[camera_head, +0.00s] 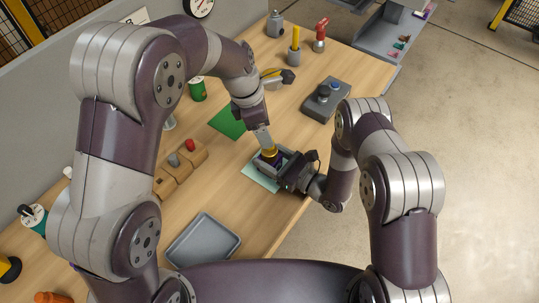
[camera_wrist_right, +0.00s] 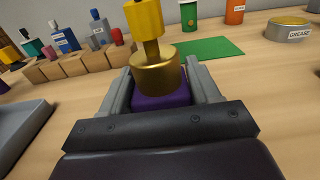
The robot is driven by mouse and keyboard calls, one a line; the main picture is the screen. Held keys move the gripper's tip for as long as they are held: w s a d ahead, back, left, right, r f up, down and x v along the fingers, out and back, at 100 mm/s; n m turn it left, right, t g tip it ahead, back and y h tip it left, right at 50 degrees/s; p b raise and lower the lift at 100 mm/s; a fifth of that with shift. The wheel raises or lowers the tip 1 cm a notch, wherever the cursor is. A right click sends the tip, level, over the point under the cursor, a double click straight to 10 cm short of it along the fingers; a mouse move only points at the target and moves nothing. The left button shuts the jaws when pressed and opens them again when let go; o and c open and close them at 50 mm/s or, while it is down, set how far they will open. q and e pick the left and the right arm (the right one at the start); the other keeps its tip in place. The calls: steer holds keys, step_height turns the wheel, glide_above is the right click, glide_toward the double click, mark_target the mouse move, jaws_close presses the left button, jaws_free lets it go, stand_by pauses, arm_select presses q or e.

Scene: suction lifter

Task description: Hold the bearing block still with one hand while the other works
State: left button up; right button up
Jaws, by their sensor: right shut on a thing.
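The bearing block, a purple block (camera_wrist_right: 160,100), sits between the two grey fingers of my right gripper (camera_wrist_right: 160,95). In the head view, my right gripper (camera_head: 273,162) is shut on the block from the right, above a pale green mat (camera_head: 260,176). A brass cylinder (camera_wrist_right: 155,74) is on top of the block, with a brass stem and a yellow part (camera_wrist_right: 144,20) rising from it. My left gripper (camera_head: 263,138) reaches down from above, its tips close over the brass cylinder (camera_head: 270,153). Whether its jaws grip the yellow part is too small to tell.
A wooden rack (camera_head: 180,168) with small pieces stands left of the block. An empty grey tray (camera_head: 204,241) lies at the front. A green sheet (camera_head: 228,122) lies behind, and a grey control box (camera_head: 326,99) stands to the right. A grease tin (camera_wrist_right: 288,28) is farther off.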

arm_select(q)
glide_above(270, 160)
steer(key=w, duration=0.2)
steer(key=x, duration=0.3)
steer(key=a+x, duration=0.1)
steer(key=x, duration=0.2)
steer(key=shift+a+f, duration=0.2)
steer(key=shift+a, duration=0.1)
steer(key=c, duration=1.2)
